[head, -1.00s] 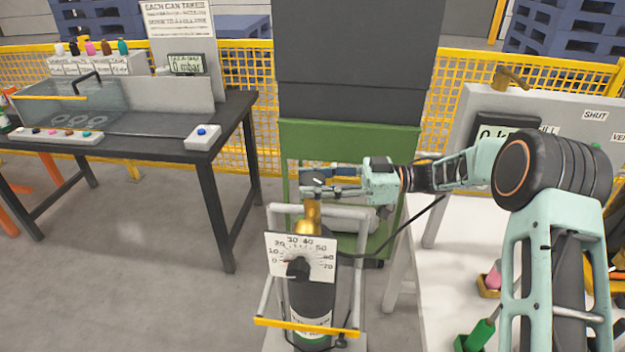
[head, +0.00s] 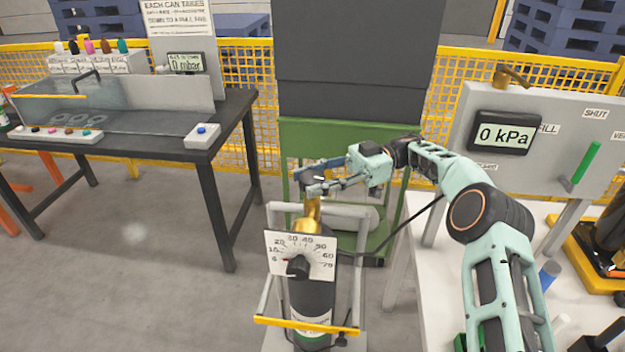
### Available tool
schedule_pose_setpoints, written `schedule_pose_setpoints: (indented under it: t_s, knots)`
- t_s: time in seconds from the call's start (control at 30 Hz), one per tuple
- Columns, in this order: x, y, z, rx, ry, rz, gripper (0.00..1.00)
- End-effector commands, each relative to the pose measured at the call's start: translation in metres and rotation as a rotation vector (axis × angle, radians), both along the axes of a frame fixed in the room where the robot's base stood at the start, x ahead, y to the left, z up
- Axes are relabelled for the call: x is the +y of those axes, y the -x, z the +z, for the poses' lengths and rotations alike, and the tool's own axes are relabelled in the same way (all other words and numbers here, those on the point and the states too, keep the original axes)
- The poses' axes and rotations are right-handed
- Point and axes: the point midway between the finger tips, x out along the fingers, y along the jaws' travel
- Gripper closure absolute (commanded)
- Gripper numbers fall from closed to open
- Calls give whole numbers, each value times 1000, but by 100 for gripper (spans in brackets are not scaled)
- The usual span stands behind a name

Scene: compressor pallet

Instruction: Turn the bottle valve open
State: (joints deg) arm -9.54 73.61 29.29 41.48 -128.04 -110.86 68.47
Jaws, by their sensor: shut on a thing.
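The gas bottle (head: 312,300) stands upright in a grey trolley frame, dark with a brass neck (head: 309,217) at its top. A white dial plate (head: 300,256) marked 0 to 70 with a black knob (head: 298,268) sits in front of the neck. The bottle valve (head: 313,183) is on top of the neck, mostly covered by the fingers. My gripper (head: 318,182) is shut on the valve, reaching in from the right. Its fingers now lie slanted across the valve top.
A dark bench (head: 150,150) with a tank and a 0 mbar display (head: 186,62) stands at the left. A grey panel with a 0 kPa display (head: 503,134) and a green lever (head: 586,163) is at the right. A green cabinet (head: 350,135) stands behind the bottle.

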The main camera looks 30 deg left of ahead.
Motion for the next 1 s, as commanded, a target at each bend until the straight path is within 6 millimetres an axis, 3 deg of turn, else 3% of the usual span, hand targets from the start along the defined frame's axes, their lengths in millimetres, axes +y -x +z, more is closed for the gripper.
schedule_pose_setpoints:
  t_s: [0.93, 0.97, 1.0]
  knots:
    - [1, 1, 3, 1, -5, 65, 86]
    - [1, 1, 3, 1, -5, 65, 59]
    - [1, 1, 3, 1, -5, 65, 54]
